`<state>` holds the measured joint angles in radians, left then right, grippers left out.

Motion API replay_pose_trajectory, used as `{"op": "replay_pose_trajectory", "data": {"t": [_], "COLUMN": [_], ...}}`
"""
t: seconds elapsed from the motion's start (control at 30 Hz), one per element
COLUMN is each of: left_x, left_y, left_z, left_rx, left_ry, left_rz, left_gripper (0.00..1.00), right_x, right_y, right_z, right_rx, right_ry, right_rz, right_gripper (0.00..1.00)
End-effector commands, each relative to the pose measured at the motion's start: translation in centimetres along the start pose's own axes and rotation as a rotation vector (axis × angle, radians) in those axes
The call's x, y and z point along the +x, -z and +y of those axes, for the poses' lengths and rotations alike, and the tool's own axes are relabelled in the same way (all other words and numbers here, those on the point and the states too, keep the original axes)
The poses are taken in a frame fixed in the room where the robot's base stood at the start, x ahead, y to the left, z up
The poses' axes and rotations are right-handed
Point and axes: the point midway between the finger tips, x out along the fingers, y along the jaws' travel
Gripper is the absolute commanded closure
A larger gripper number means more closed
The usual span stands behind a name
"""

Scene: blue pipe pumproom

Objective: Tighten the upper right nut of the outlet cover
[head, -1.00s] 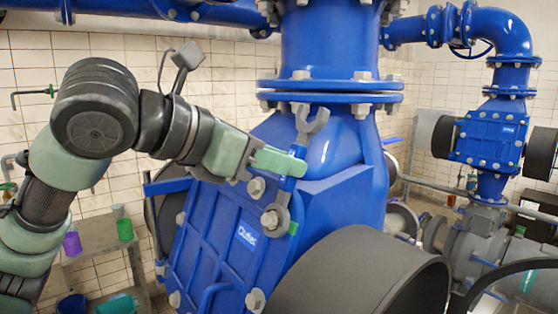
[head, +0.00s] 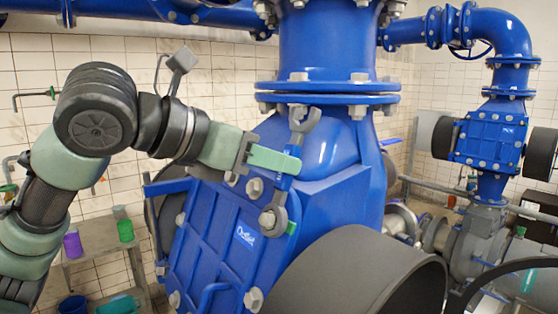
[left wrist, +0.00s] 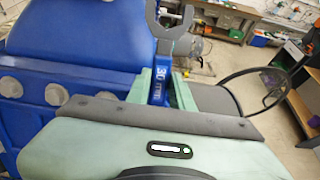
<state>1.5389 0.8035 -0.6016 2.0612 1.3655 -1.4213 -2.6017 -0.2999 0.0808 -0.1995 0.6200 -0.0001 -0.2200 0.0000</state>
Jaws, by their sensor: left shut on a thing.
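The outlet cover (head: 213,250) is a blue ribbed panel with a white label, in the middle of the head view. Its upper right nut (head: 267,220) is at the lower ring end of a wrench. The ring seems to be around the nut, but how far it is seated I cannot tell. The wrench (head: 303,118) has a blue handle and grey ends, its open end upward. My left gripper (head: 275,160) is shut on the handle, and a green finger hides part of it. In the left wrist view the handle (left wrist: 160,87) shows "30" between the fingers. My right gripper is not in view.
A wide dark cylinder (head: 345,275) juts out at the lower right of the cover. A blue flanged pipe (head: 330,90) rises behind the wrench. Other nuts (head: 254,187) sit along the cover's edge. A small table (head: 95,245) with cups stands at the left.

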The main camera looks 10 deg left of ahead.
Motion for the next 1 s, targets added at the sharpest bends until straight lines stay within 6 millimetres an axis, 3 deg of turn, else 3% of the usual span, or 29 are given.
{"op": "replay_pose_trajectory", "data": {"t": [0.37,1.0], "left_x": [-0.05,-0.7], "left_y": [0.05,0.01], "left_z": [0.94,0.89], "left_rx": [-0.066,-0.064], "left_ry": [-0.01,-0.01], "left_rz": [-0.001,-0.002], "left_gripper": [1.0,1.0], "right_x": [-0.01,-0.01], "right_y": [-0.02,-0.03], "right_z": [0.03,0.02], "right_rx": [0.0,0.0], "right_ry": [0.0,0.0], "right_rz": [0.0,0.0], "right_gripper": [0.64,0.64]}}
